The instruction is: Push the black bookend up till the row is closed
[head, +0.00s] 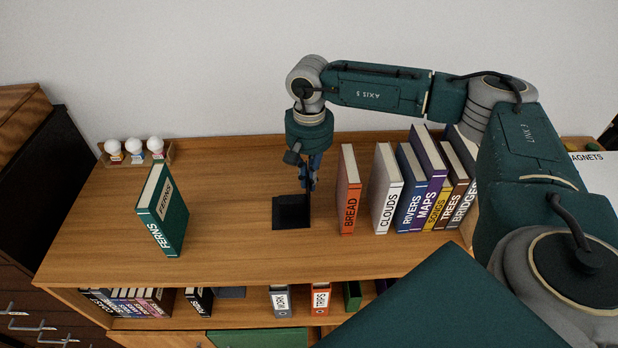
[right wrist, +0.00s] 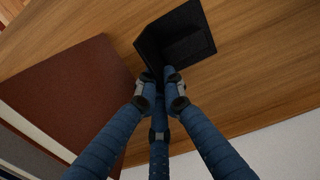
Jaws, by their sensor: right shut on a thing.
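The black bookend (head: 292,212) stands on the desk top, left of the row of books. My right gripper (head: 308,182) comes down from above at its right side and is shut on its upright plate. The right wrist view shows the blue fingers (right wrist: 162,88) closed at the edge of the bookend (right wrist: 178,40). Right of a gap stands the orange book BREAD (head: 348,195), then the white book CLOUDS (head: 385,190), with a gap between them. RIVERS (head: 408,190), MAPS (head: 430,175) and further books stand at the right, partly hidden by my arm. My left gripper is not in view.
The green book FERNS (head: 165,215) stands alone at the left of the desk top (head: 230,190). A small rack with white-headed figures (head: 135,150) sits at the back left. The front desk area is clear.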

